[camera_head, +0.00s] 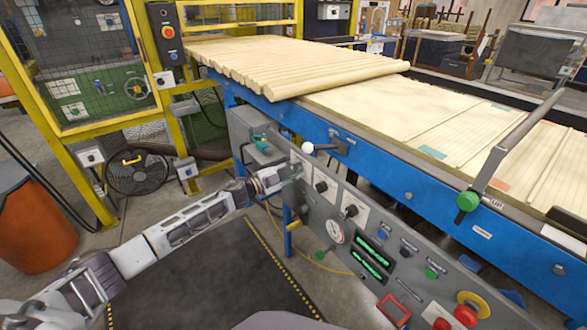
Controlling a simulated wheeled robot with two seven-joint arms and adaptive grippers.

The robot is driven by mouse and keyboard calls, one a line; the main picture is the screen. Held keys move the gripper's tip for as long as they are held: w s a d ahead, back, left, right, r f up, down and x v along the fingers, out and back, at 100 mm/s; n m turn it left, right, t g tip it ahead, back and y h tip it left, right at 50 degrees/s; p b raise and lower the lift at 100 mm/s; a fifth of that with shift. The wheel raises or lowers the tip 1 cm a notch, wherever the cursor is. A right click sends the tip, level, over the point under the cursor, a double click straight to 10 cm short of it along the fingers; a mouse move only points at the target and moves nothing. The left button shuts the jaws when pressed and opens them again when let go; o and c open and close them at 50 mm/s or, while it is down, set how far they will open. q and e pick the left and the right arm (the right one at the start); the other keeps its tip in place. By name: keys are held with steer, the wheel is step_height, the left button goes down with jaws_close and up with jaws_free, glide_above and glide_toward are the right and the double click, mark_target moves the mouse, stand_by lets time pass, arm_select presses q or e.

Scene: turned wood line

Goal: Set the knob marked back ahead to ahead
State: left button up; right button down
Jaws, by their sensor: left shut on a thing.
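My left gripper (286,174) reaches in from the left to the upper left end of the grey control panel (333,258). It is shut on a knob at the leftmost white plate (302,160). The fingers hide most of this knob, so its pointing direction cannot be told. The plate's lettering is too small to read, so I cannot confirm the back and ahead marks. Two black knobs on white plates, a nearer one (351,211) and a middle one (321,187), sit to the right along the panel. My right gripper is not in view.
A white-ball lever (307,148) stands just above the gripper. A gauge (336,232), green displays (372,256) and a red-and-yellow stop button (467,312) lie further right. The blue conveyor frame (400,175) runs behind. A dark floor mat (215,270) lies below my arm.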

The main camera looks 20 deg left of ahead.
arm_select(q)
steer(key=shift+m, duration=1.5)
steer(key=shift+f, duration=0.1)
steer(key=o, duration=1)
steer(key=shift+o, duration=0.2)
steer(key=shift+s, duration=0.1)
steer(key=v, duration=1.1)
steer(key=shift+s+a, duration=0.3)
